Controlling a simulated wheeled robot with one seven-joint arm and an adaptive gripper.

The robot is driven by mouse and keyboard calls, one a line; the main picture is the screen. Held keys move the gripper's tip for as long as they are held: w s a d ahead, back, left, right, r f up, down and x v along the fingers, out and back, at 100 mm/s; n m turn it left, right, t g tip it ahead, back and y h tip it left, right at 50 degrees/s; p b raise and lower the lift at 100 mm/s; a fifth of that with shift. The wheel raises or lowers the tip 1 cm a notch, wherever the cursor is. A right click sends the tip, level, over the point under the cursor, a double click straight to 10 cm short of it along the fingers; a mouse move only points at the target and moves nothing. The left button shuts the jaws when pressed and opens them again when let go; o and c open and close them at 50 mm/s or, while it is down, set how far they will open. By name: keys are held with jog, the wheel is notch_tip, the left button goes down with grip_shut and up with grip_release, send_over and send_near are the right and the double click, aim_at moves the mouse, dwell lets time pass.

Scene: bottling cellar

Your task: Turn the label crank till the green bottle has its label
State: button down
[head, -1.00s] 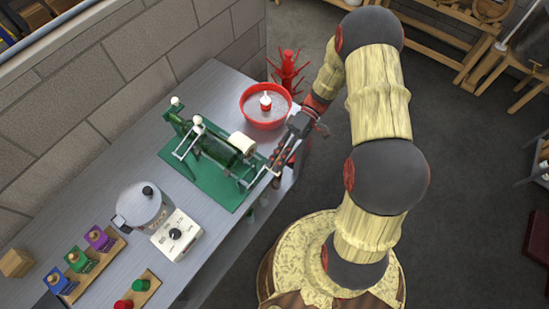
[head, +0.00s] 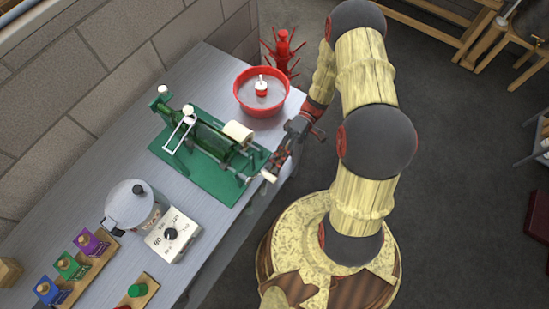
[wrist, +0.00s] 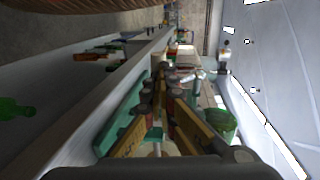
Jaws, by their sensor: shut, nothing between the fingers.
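The label machine has a green base (head: 190,176) on the grey bench. The green bottle (head: 209,145) lies on its side in it, and the part I see is plain green. A cream label roll (head: 238,133) sits beside the bottle. The crank is at the machine's right end, with a pale handle (head: 269,175). My gripper (head: 272,168) is shut and empty, with its fingertips close to the handle. I cannot tell whether they touch it. In the wrist view, the fingers of my gripper (wrist: 157,132) hide part of the machine.
A red bowl (head: 262,103) stands just behind the machine, with a red spiked rack (head: 284,52) beyond it. A metal pot (head: 131,204) and a white dial box (head: 173,235) stand to the front left. Coloured boxes (head: 70,265) sit farther left.

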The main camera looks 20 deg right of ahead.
jog(key=c, duration=2.4)
grip_release()
jog(key=shift+r, duration=0.15)
jog(key=o, duration=0.6)
jog(key=shift+o, duration=0.2)
jog(key=v, duration=1.2)
